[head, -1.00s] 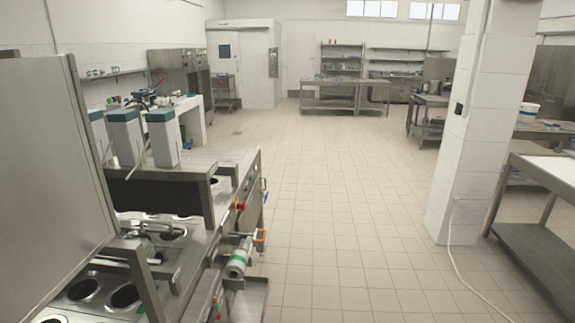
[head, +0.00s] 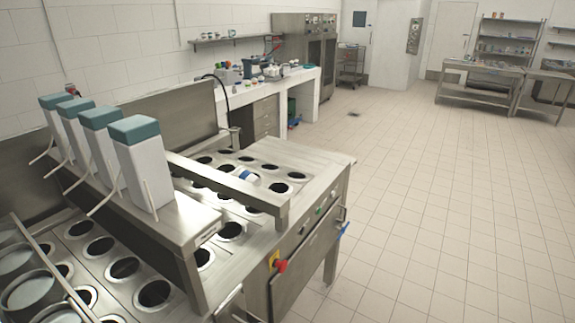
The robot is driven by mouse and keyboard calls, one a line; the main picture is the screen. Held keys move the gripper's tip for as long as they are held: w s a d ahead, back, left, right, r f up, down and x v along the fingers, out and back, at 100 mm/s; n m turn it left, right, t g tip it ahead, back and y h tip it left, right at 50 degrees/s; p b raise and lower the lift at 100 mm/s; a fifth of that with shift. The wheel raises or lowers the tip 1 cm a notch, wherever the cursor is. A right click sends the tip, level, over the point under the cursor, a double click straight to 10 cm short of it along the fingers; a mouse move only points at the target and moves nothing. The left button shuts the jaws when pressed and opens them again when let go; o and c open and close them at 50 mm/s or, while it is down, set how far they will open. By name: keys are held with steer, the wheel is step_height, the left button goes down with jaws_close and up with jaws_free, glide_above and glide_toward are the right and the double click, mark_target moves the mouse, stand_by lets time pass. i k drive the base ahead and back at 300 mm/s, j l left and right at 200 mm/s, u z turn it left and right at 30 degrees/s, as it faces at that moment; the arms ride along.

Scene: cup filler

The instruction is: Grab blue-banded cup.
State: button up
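A small white cup with a blue band (head: 247,176) is in the head view, on the steel top of the filling machine (head: 318,163). It looks tilted or lying on its side among the round holes, just beyond the raised crossbar (head: 228,184). The bar may hide part of it, and I cannot tell whether it sits in a hole. My gripper is not in view.
Several white containers with teal lids (head: 140,165) stand on the raised bridge at left. A red knob (head: 280,265) sticks out from the machine's front side. A cluttered white bench (head: 300,82) stands behind. The tiled floor (head: 430,190) to the right is clear.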

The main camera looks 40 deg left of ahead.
mark_target(241, 171)
steer(key=i+u, duration=0.35)
steer(key=i, duration=0.15)
steer(key=i+u, duration=0.3)
steer(key=i, duration=0.2)
steer(key=i+l+u, duration=0.15)
steer(key=i+u, duration=0.2)
steer(key=i+l+u, duration=0.35)
steer(key=i, duration=0.2)
steer(key=i+j+u, duration=0.2)
steer(key=u, duration=0.3)
steer(key=i+u, duration=0.7)
steer(key=u, duration=0.25)
steer(key=i+l+u, duration=0.2)
steer(key=u, duration=0.3)
steer(key=i, duration=0.1)
